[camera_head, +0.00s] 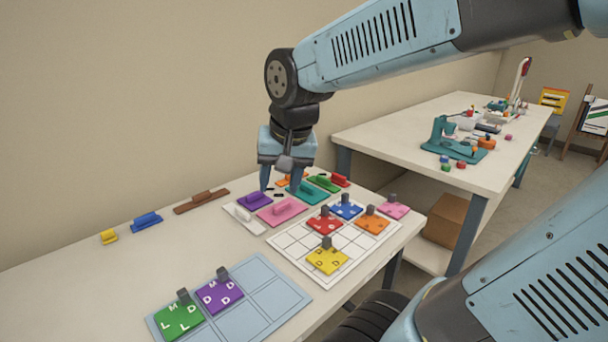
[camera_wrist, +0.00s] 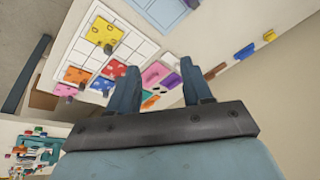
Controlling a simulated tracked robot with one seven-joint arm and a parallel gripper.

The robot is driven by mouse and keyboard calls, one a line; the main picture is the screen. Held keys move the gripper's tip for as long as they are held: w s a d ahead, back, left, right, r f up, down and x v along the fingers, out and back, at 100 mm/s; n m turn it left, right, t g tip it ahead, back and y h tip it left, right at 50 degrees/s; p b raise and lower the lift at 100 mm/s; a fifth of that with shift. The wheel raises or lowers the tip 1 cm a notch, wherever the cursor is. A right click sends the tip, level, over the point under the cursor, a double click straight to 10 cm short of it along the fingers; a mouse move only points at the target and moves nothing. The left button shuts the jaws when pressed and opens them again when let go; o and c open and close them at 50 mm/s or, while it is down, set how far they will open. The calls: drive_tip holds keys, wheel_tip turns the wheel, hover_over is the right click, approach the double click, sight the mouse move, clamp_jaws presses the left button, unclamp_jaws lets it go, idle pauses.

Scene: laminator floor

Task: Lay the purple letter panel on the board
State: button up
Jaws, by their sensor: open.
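The purple letter panel (camera_head: 220,293) has white letters and a grey upright grip. It lies on the light blue board (camera_head: 270,299), to the right of a green letter panel (camera_head: 180,319). A corner of the light blue board also shows at the top of the wrist view (camera_wrist: 163,13). My gripper (camera_head: 281,189) is open and empty, over the back of the table among the coloured handled blocks, away from the purple panel. Its two fingers also show apart in the wrist view (camera_wrist: 160,75).
A white grid board (camera_head: 284,243) holds yellow, red, blue and orange panels; a pink panel (camera_head: 393,210) sits at its far corner. Several handled blocks, including a purple one (camera_head: 254,201), stand behind it. A second table (camera_head: 400,137) is at right.

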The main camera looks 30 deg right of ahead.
drive_tip(key=s+d+r+n+t, duration=0.1)
drive_tip(key=s+d+r+n, duration=0.1)
drive_tip(key=s, duration=0.4)
drive_tip(key=shift+r+n+t+h, duration=0.4)
drive_tip(key=shift+r+n, duration=0.15)
drive_tip(key=shift+n, duration=0.25)
drive_tip(key=shift+w, duration=0.1)
drive_tip(key=shift+c, duration=0.6)
